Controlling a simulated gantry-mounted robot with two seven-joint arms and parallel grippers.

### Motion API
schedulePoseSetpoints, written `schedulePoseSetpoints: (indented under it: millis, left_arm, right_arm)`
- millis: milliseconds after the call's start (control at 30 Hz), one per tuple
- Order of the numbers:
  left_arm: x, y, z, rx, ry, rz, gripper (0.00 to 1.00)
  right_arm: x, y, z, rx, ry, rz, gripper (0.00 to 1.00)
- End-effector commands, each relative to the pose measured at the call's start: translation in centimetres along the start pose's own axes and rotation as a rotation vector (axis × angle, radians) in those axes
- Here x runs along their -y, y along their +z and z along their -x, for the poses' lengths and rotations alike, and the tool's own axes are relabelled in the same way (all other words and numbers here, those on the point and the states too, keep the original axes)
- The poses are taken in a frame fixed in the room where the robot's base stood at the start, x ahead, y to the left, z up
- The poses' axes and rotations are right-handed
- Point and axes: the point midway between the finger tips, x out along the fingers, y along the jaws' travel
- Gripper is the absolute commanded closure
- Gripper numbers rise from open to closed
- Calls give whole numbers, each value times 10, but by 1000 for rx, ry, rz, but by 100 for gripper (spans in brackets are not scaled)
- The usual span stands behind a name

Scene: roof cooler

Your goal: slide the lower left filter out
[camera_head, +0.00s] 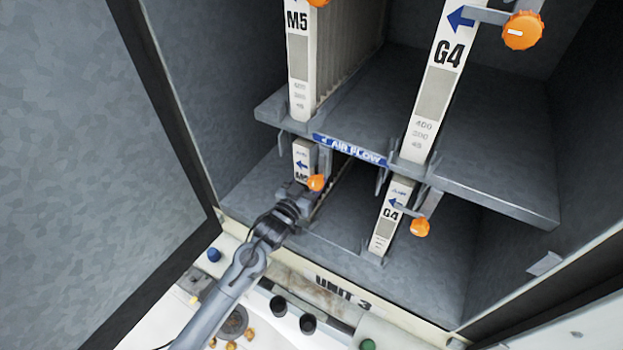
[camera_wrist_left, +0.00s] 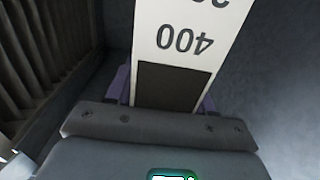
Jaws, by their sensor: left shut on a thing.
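The lower left filter (camera_head: 303,158), marked M5, stands upright on the lower level of the open cabinet, its narrow white front strip facing out. My left gripper (camera_head: 298,189) is at the lower part of this strip and hides it. In the left wrist view the purple fingers of the gripper (camera_wrist_left: 164,98) lie on both sides of the white strip (camera_wrist_left: 190,25), shut on it, over a dark patch below an upside-down 400. An orange knob (camera_head: 316,182) shows just right of the gripper. My right gripper is out of view.
The lower right G4 filter (camera_head: 384,228) with its orange knob (camera_head: 420,227) stands to the right. Upper M5 (camera_head: 298,65) and G4 (camera_head: 436,85) filters stand above the shelf (camera_head: 490,190). The open door (camera_head: 100,170) is at left. The sill (camera_head: 400,310) carries UNIT 3.

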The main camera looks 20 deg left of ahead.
Motion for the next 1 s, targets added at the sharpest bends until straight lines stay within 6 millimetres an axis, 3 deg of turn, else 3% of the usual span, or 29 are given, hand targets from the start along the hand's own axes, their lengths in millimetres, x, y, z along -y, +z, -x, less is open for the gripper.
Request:
schedulePoseSetpoints:
  millis: [267,1000]
  left_arm:
    - [0,-4,20,1,0,0,100]
    - [0,-5,108,1,0,0,100]
  right_arm:
    - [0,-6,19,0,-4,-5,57]
    - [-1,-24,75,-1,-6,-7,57]
